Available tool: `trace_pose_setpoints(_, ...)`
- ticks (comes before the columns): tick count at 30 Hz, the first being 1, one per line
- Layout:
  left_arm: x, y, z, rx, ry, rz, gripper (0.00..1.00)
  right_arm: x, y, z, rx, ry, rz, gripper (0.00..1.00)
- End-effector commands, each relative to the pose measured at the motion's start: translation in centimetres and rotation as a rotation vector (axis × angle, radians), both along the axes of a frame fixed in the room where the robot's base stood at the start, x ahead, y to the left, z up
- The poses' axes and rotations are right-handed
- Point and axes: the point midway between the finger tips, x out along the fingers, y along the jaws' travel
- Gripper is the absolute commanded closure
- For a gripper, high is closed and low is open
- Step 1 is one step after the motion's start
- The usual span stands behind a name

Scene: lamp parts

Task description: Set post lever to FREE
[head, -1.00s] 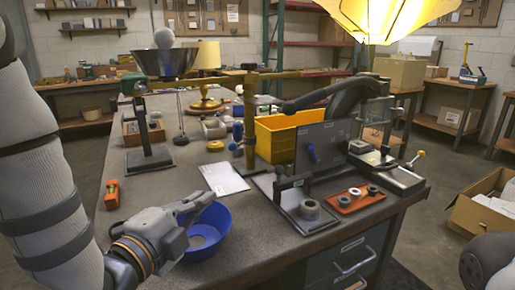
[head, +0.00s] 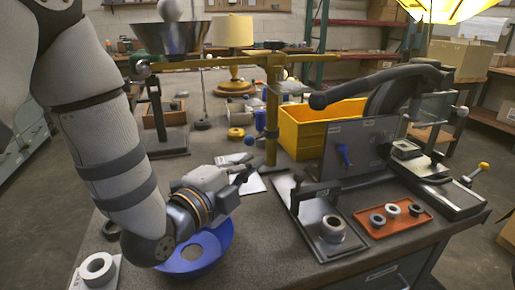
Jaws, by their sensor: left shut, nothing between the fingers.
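A brass post (head: 272,110) with a crossbar stands on the bench, with blue knobs (head: 260,121) on its side. A blue lever (head: 345,155) sits on the upright grey panel (head: 365,140) to the right. I cannot tell which is the post lever, and no FREE marking is legible. My left gripper (head: 246,172) is shut and empty, reaching over the blue bowl (head: 190,266) with its tips near the foot of the brass post. It appears apart from both levers. My right gripper is not in view.
A yellow bin (head: 300,128) stands behind the panel. A white sheet (head: 252,185) lies under my left fingers. The bench between bowl and black tray is clear.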

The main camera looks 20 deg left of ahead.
Motion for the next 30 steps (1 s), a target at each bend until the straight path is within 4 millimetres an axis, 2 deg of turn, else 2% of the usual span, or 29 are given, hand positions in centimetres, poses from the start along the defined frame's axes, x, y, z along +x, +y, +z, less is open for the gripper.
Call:
trace_pose_setpoints(3,2.6,-0.7,-0.4,-0.001,0.001,0.0,1.0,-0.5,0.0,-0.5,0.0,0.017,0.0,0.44)
trace_pose_setpoints(11,7.8,-1.8,-0.8,-0.003,0.004,0.004,1.0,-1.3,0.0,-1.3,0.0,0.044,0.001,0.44)
trace_pose_setpoints(13,8.3,-0.5,-0.9,-0.003,0.003,0.006,1.0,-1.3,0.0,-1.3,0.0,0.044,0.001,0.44)
trace_pose_setpoints(18,9.2,1.0,-1.2,-0.002,0.001,0.003,1.0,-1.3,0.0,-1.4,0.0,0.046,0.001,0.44)
trace_pose_setpoints(30,9.3,1.4,-1.2,0.0,0.0,0.001,1.0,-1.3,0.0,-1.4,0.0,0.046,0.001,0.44)
